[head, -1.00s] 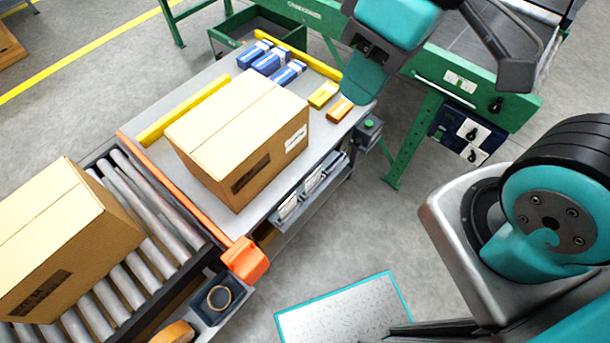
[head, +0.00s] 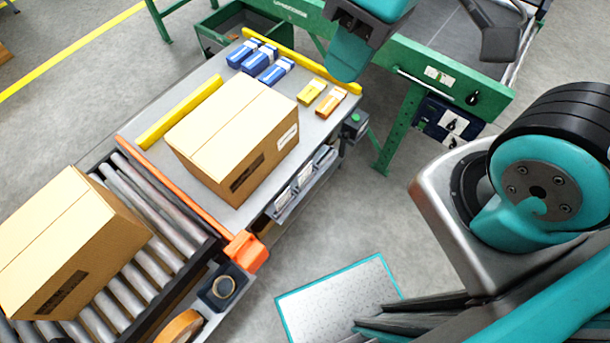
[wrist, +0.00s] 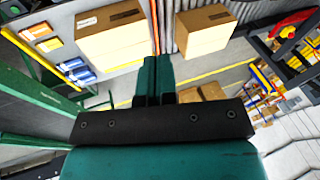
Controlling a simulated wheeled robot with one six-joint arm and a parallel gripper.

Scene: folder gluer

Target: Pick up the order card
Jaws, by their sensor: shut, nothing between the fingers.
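No single order card can be told for sure. White printed cards or sheets (head: 283,201) stand in a grey rack on the near side of the packing table, too small to read. My gripper (wrist: 153,80) shows in the wrist view with its two teal fingers together and nothing between them. It is in the air, with the floor and cartons beyond it. In the head view, a teal part of my arm hangs over the table's far right end, and the fingertips cannot be made out there.
A carton (head: 235,135) stands on the grey table, with blue boxes (head: 262,62) and small yellow and orange boxes (head: 312,92) behind it. Another carton (head: 70,240) sits on the roller conveyor (head: 150,250) at left. The green machine (head: 440,85) stands behind.

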